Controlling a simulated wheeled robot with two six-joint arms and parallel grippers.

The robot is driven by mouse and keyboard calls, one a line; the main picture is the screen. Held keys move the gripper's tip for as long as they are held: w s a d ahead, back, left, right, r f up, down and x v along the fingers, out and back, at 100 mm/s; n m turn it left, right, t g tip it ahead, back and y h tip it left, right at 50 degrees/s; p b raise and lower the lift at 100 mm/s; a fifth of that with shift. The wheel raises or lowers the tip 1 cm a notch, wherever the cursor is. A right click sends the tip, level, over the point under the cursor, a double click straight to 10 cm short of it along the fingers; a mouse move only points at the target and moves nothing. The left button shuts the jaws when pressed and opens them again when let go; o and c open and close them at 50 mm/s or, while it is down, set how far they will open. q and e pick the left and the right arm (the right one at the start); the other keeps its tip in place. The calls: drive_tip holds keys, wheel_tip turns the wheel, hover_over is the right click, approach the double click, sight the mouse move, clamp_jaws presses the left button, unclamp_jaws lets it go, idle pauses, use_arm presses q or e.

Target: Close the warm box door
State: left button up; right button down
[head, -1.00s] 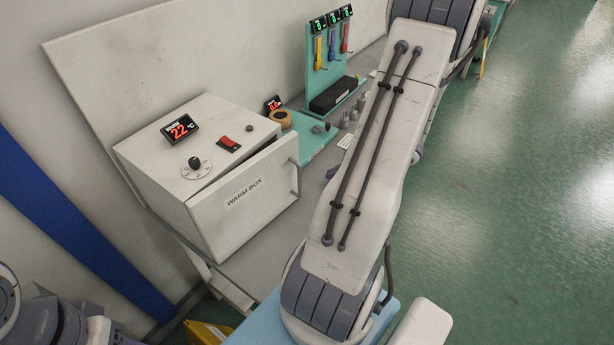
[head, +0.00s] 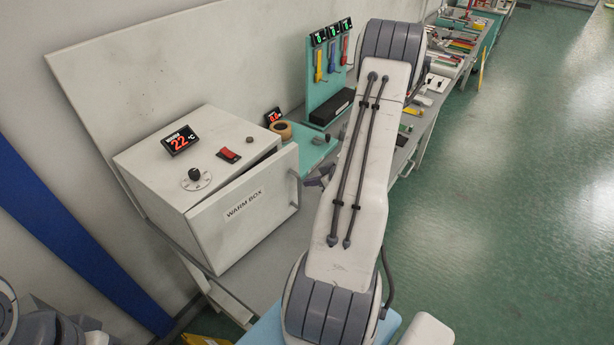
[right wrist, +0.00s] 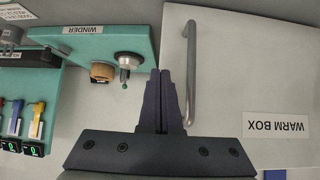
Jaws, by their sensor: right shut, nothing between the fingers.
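The warm box (head: 190,137) is a white cabinet with a display, a dial and a red switch on top. Its labelled front door (head: 268,212) stands slightly ajar, its right edge out from the body. The door handle (head: 294,188) is a vertical bar at that edge; it also shows in the right wrist view (right wrist: 191,70). My right gripper (head: 319,180) is mostly hidden by my arm, just right of the handle. In the right wrist view its fingers (right wrist: 160,72) are together and empty, beside the handle without gripping it. My left gripper is out of view.
The teal winder station (head: 312,148) with a tape roll (head: 282,129) stands right of the box. A teal tool rack (head: 326,88) with coloured tools is behind it. A bench with many items runs to the back right. Green floor at the right is clear.

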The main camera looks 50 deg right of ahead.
sight(295, 170)
drive_tip(key=shift+w, duration=0.9)
drive_tip(key=shift+w, duration=0.1)
drive_tip(key=w, duration=0.2)
drive_tip(key=w+p, duration=0.1)
drive_tip(key=w, duration=0.1)
drive_tip(key=shift+w+d+r, duration=0.15)
drive_tip(key=shift+w+d, duration=0.05)
drive_tip(key=shift+w, duration=0.15)
